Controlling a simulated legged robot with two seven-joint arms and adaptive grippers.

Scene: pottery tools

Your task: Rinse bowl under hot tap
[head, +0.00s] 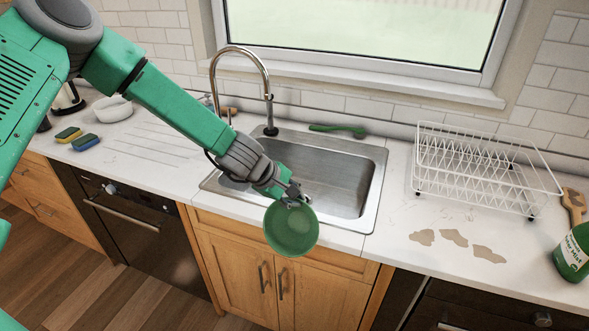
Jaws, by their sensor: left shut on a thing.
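A green bowl (291,236) hangs in front of the counter's front edge, tilted so that its round face shows to me. My left gripper (293,201) is shut on the bowl's upper rim. The steel sink basin (340,166) lies behind the bowl and gripper and looks empty where it shows. The curved metal tap (268,84) rises at the sink's back left, its spout bending over the left side. My left forearm hides part of the sink's left side. I cannot see water running. My right gripper is not in view.
A white wire dish rack (480,170) stands right of the sink, with brown stains (455,237) on the counter before it. A green bottle (574,252) is at the far right. A green brush (338,130) lies behind the sink. Sponges (85,142) and a white bowl (113,109) are at left.

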